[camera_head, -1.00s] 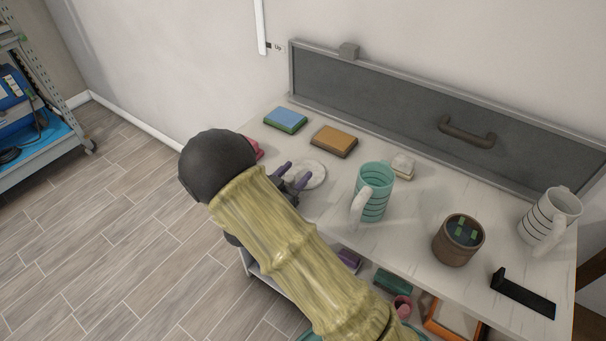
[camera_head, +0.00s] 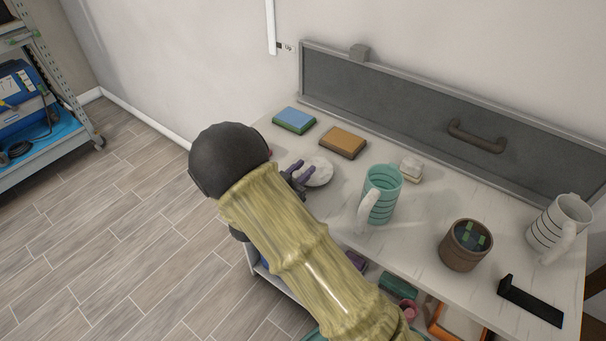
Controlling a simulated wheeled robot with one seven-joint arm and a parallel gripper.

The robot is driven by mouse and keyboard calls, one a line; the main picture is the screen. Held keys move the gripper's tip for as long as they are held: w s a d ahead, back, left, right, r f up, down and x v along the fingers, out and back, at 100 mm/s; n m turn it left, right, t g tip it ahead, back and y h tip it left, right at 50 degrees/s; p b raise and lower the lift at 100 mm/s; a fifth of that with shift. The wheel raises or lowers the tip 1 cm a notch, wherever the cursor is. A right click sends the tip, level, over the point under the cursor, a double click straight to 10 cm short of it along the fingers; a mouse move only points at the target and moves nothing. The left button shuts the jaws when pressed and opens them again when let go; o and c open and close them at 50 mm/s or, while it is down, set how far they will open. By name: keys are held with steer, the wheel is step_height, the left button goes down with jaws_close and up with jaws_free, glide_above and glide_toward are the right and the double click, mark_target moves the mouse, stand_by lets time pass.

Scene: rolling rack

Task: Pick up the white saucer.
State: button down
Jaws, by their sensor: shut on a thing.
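The white saucer (camera_head: 321,172) is a small round dish at the left part of the white rack top, right of my arm's dark wrist. My gripper (camera_head: 304,171) has purple-grey fingers that reach the saucer's left edge. The fingers are shut on the saucer's rim. The saucer's left edge is partly hidden by the fingers. I cannot tell whether it is clear of the surface.
A teal striped mug (camera_head: 381,195) stands just right of the saucer. Behind are a blue-green sponge (camera_head: 294,120), an orange-brown block (camera_head: 343,142) and a small white stack (camera_head: 411,168).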

step_height(320, 180, up, 8)
steer(key=shift+r, duration=0.25)
steer(key=shift+s+f, duration=0.1)
stand_by(0.5)
